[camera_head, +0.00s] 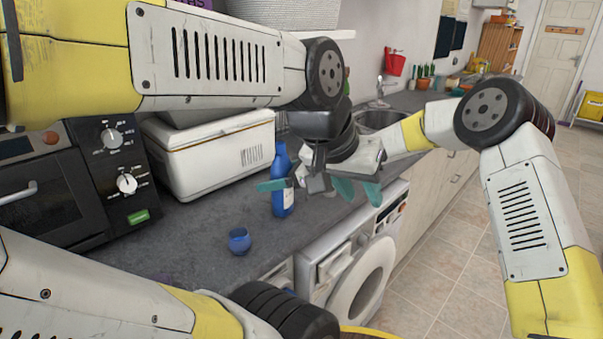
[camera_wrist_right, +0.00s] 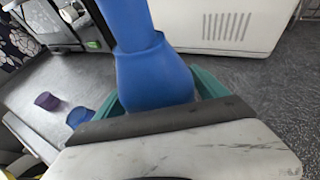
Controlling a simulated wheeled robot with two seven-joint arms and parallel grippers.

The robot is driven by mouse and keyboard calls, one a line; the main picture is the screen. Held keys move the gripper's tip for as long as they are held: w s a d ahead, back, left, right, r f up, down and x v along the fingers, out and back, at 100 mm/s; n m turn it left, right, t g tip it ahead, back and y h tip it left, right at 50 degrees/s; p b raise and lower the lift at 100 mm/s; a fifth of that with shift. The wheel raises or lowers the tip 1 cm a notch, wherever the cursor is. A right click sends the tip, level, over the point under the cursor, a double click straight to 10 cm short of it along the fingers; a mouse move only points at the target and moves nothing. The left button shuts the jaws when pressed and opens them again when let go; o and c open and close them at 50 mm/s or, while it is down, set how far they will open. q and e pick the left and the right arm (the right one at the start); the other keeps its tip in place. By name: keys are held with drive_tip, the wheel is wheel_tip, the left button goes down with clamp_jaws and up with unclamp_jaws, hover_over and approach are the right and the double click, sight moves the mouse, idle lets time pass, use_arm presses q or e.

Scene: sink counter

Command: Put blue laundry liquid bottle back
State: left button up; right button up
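The blue laundry liquid bottle (camera_head: 281,162) is upright over the dark counter, near its front edge, in front of the white box. I cannot tell whether its base touches the counter. My right gripper (camera_head: 276,185) has its teal fingers on both sides of the bottle and seems shut on it. In the right wrist view the bottle (camera_wrist_right: 150,75) fills the space between the teal fingers, and its lower part is hidden. My left gripper (camera_head: 357,191) is to the right of the bottle, with its two teal fingers apart and nothing visible between them.
A small blue cup (camera_head: 239,241) stands on the counter left of the bottle; a purple cup (camera_wrist_right: 47,101) shows in the wrist view. A white lidded box (camera_head: 210,150) and black oven (camera_head: 45,190) stand behind. A washing machine (camera_head: 360,275) is below the counter. The sink (camera_head: 380,118) lies beyond.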

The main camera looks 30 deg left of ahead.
idle(0.3)
drive_tip(key=shift+d+r, duration=0.15)
drive_tip(key=shift+r, duration=0.05)
drive_tip(key=s+d+r+n+t+h, duration=0.2)
drive_tip(key=d+r+n, duration=0.25)
drive_tip(key=d, duration=0.85)
drive_tip(key=s+d+r+n+t+h, duration=0.1)
drive_tip(key=s+d+r+n+h, duration=0.3)
drive_tip(key=d, duration=0.9)
drive_tip(key=w+d+r+n+t, duration=0.15)
drive_tip(key=d+r, duration=0.35)
drive_tip(key=d, duration=0.7)
drive_tip(key=s+d+n+t+h, duration=0.2)
drive_tip(key=s+d, duration=0.4)
drive_tip(key=d, duration=0.4)
drive_tip(key=s+d+n+t+h, duration=0.2)
drive_tip(key=s+d, duration=0.4)
drive_tip(key=d, duration=0.4)
drive_tip(key=shift+s+r+n+h, duration=0.15)
drive_tip(key=shift+s+n+h, duration=0.3)
drive_tip(key=shift+n, duration=0.75)
use_arm(q)
drive_tip(key=shift+o, duration=0.2)
use_arm(e)
drive_tip(key=shift+w+a, duration=0.1)
drive_tip(key=shift+w, duration=0.05)
